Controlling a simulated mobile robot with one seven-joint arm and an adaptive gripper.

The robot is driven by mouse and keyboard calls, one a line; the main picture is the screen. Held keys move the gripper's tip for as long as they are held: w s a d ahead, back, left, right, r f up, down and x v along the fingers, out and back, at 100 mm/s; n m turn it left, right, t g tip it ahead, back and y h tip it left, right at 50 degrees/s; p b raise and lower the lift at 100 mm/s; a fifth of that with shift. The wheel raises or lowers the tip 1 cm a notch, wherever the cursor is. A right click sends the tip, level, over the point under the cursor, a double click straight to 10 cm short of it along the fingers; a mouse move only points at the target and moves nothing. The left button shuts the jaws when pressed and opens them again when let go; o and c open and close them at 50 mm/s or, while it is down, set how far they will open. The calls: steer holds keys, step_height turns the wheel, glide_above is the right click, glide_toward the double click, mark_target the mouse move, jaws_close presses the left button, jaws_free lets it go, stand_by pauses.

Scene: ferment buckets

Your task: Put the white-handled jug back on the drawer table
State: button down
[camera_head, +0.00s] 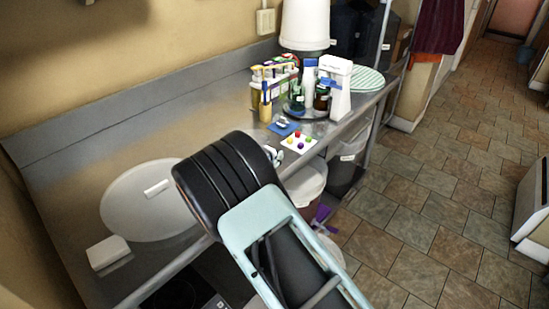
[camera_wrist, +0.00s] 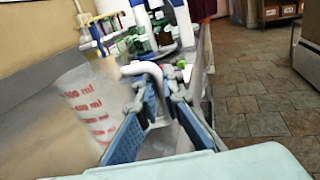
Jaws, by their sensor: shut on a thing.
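The jug (camera_wrist: 90,108) shows in the wrist view at the left, translucent with red ml marks and blurred. Its white handle (camera_wrist: 150,69) runs between the blue finger pads of my gripper (camera_wrist: 158,88). My gripper is shut on the handle. In the head view my gripper (camera_head: 273,156) is mostly hidden by my black wrist, near the front edge of the steel counter (camera_head: 200,118). The jug is not clearly visible there. I cannot identify the drawer table in either view.
On the counter are a white round disc (camera_head: 125,211), a white block (camera_head: 108,252), several bottles, a white dispenser (camera_head: 338,92), a white bucket (camera_head: 305,24) and a card with coloured dots (camera_head: 299,142). Buckets (camera_head: 307,181) stand below the front edge. Tiled floor (camera_head: 440,200) at right is open.

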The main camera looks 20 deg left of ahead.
steer(key=c, duration=2.1)
jaws_free()
steer(key=shift+f, duration=0.15)
steer(key=shift+r, duration=0.25)
steer(key=s, duration=1.2)
steer(key=shift+a+b, duration=0.3)
steer(key=shift+b, duration=0.05)
